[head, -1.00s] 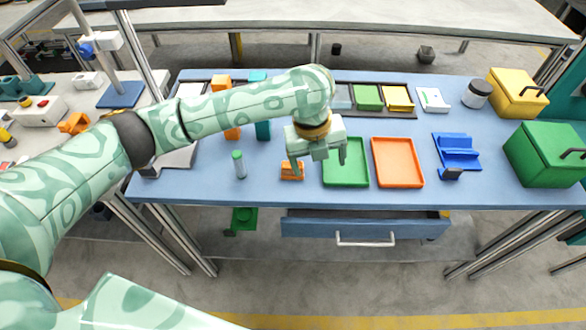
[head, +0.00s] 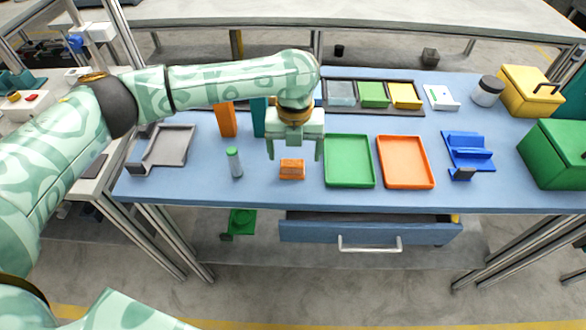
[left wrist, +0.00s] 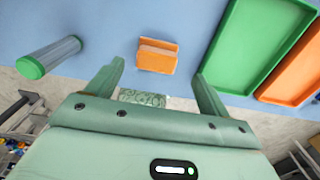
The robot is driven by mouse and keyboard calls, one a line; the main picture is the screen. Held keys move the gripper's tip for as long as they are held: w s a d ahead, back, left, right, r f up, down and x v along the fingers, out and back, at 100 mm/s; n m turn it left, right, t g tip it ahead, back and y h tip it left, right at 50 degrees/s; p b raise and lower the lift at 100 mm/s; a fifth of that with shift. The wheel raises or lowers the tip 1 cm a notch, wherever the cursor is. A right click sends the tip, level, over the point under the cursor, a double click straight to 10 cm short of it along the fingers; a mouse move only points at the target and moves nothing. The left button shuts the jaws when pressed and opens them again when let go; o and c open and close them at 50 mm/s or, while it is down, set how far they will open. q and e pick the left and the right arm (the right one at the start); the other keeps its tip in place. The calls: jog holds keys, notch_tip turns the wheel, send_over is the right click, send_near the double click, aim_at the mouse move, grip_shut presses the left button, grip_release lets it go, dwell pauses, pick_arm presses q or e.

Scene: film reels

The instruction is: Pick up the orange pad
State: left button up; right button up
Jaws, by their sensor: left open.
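The orange pad (head: 292,169) is a small orange block lying on the blue table, just left of the green tray. It also shows in the left wrist view (left wrist: 157,56), ahead of and between the two fingers. My left gripper (head: 295,155) is open and empty, its fingers pointing down above and slightly behind the pad, apart from it. In the left wrist view the gripper (left wrist: 160,75) has its fingers spread wider than the pad. My right gripper is not in view.
A green-capped cylinder (head: 234,162) stands left of the pad. A green tray (head: 349,184) and an orange tray (head: 406,185) lie to the right. A grey tray (head: 163,150) is at the left. An open drawer (head: 370,231) is below the front edge.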

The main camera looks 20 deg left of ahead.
aim_at(292, 162)
pick_arm(q)
jog(key=f+b, duration=0.2)
jog(key=f, duration=0.3)
jog(key=shift+a+f+b, duration=0.1)
jog(key=shift+a+b, duration=0.15)
jog(key=shift+b, duration=0.15)
jog(key=shift+r, duration=0.2)
jog(key=c, duration=1.1)
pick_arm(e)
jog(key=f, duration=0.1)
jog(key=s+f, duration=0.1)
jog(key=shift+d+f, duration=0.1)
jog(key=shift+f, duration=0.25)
